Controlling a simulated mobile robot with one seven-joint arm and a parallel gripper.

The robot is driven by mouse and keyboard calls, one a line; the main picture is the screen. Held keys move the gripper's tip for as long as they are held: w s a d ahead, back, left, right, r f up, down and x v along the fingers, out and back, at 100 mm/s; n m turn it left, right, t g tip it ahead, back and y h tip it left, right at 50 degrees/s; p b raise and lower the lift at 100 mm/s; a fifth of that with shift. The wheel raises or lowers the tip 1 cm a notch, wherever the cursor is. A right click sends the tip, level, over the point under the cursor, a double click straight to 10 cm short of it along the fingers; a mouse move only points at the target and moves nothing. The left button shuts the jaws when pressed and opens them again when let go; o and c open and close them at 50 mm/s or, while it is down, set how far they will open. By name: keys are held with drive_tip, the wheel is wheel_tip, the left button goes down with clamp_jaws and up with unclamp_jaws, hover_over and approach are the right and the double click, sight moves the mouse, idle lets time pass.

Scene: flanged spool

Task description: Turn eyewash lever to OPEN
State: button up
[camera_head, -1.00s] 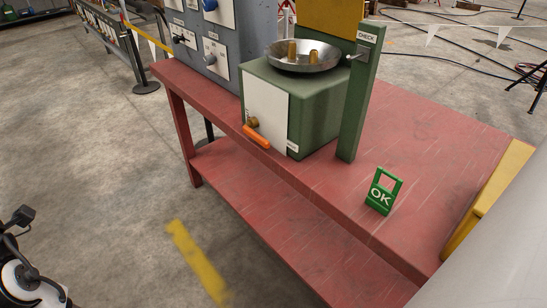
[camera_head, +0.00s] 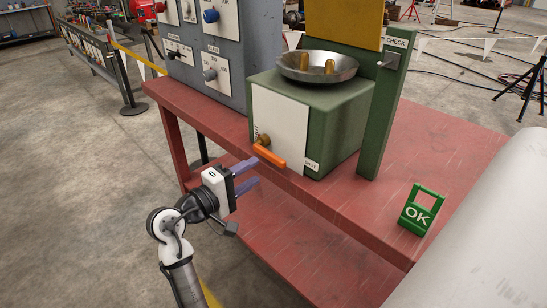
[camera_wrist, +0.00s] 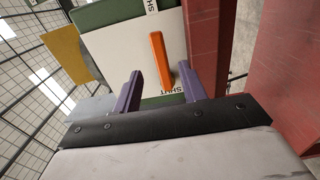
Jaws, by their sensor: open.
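The eyewash lever (camera_head: 269,156) is an orange handle on the white front panel (camera_head: 280,122) of a green box. It slants down to the right from beside a brass knob (camera_head: 264,140), towards a label reading SHUT (camera_head: 311,165). Another label by the knob is too small to read in the head view. My gripper (camera_head: 258,171) is open and empty, with its purple fingers pointing at the panel, just left of and below the lever. In the wrist view the lever (camera_wrist: 159,58) appears between and beyond the open fingers (camera_wrist: 157,78); no contact shows.
The green box (camera_head: 335,125) stands on a red bench (camera_head: 440,145) with a steel bowl (camera_head: 317,67) on top. A green post (camera_head: 382,110) rises at its right. A green OK sign (camera_head: 420,210) stands on the bench. A grey control panel (camera_head: 262,25) is at left.

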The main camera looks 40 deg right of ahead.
sight(272, 160)
drive_tip(key=d, duration=0.5)
drive_tip(key=d+p, duration=0.1)
drive_tip(key=d, duration=0.2)
drive_tip(key=shift+w+d, duration=0.25)
drive_tip(key=shift+w, duration=0.15)
clamp_jaws()
